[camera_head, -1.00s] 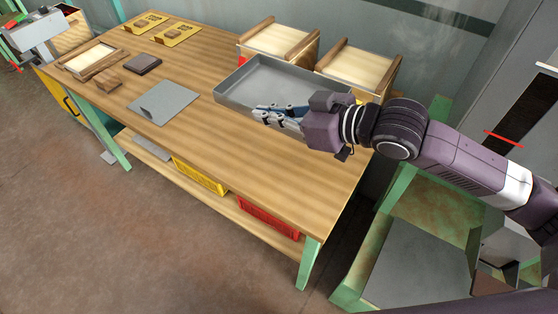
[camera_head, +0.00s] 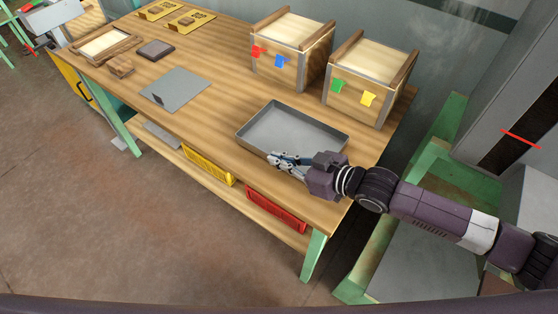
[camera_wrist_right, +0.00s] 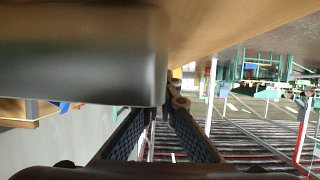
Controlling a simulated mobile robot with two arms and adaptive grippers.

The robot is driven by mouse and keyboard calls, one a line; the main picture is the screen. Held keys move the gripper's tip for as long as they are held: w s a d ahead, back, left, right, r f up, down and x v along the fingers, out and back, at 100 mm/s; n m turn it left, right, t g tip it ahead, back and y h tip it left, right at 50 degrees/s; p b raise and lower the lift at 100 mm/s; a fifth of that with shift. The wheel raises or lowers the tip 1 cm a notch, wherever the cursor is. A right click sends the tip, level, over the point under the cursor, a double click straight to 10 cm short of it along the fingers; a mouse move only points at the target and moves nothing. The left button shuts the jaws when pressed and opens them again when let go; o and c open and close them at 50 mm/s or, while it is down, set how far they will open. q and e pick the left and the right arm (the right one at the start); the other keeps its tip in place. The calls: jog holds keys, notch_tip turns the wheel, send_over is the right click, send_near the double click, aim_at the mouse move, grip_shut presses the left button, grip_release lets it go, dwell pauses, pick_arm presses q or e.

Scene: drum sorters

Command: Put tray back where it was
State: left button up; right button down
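The grey tray (camera_head: 292,112) is a shallow rectangular metal pan at the near right part of the workbench, in front of two wooden boxes. It looks level and close to the tabletop; I cannot tell whether it touches it. My right gripper (camera_head: 274,159) is at its near side, with its fingers at the near wall, and appears shut on that wall. In the right wrist view the tray (camera_wrist_right: 85,60) fills the upper left, and the fingers (camera_wrist_right: 162,112) meet its edge, which hides part of the grip. My left gripper is not in view.
Two wooden boxes with coloured tags, one left (camera_head: 290,52) and one right (camera_head: 368,80), stand behind the tray on the workbench (camera_head: 215,125). A grey plate (camera_head: 175,88) lies to the left. Yellow (camera_head: 210,165) and red (camera_head: 276,208) bins sit on the lower shelf.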

jog(key=shift+f, duration=0.4)
jog(key=shift+f, duration=0.1)
jog(key=c, duration=2.2)
grip_release()
jog(key=shift+o, duration=0.2)
jog(key=v, duration=1.2)
jog(key=shift+s, duration=0.1)
